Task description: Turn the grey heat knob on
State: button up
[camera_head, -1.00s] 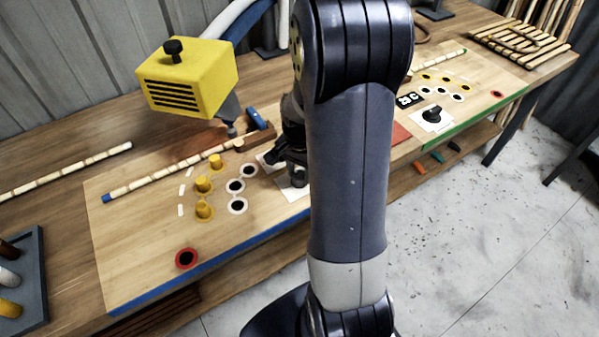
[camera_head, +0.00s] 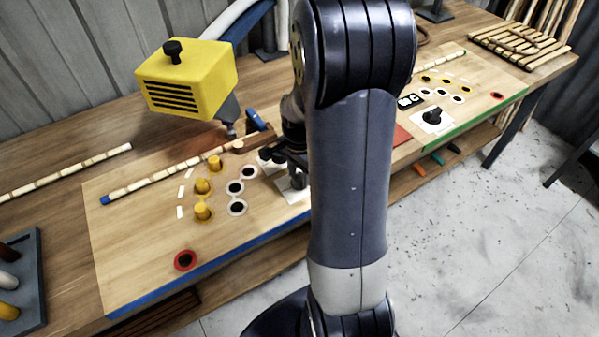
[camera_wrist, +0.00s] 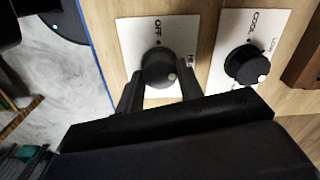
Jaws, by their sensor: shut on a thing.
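The grey heat knob (camera_wrist: 157,66) stands on a white plate (camera_wrist: 128,34) marked OFF in the wrist view. A second mark right of the knob is partly covered by a finger. My gripper (camera_wrist: 159,77) has one finger on each side of the knob and is shut on it. In the head view my gripper (camera_head: 287,160) is over the near white plate, partly behind my arm. The knob is mostly hidden there.
A second dark knob (camera_wrist: 247,65), on a plate marked COOL, sits close to the right in the wrist view. In the head view, yellow pegs (camera_head: 203,186) stand left of my gripper, and a yellow heater box (camera_head: 190,77) hangs behind them.

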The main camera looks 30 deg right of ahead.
aim_at(299, 176)
jog(key=o, duration=1)
notch_tip(299, 176, up, 11)
jog(key=shift+f, duration=0.1)
notch_tip(299, 176, down, 11)
jog(key=shift+r, duration=0.1)
dwell(0.5)
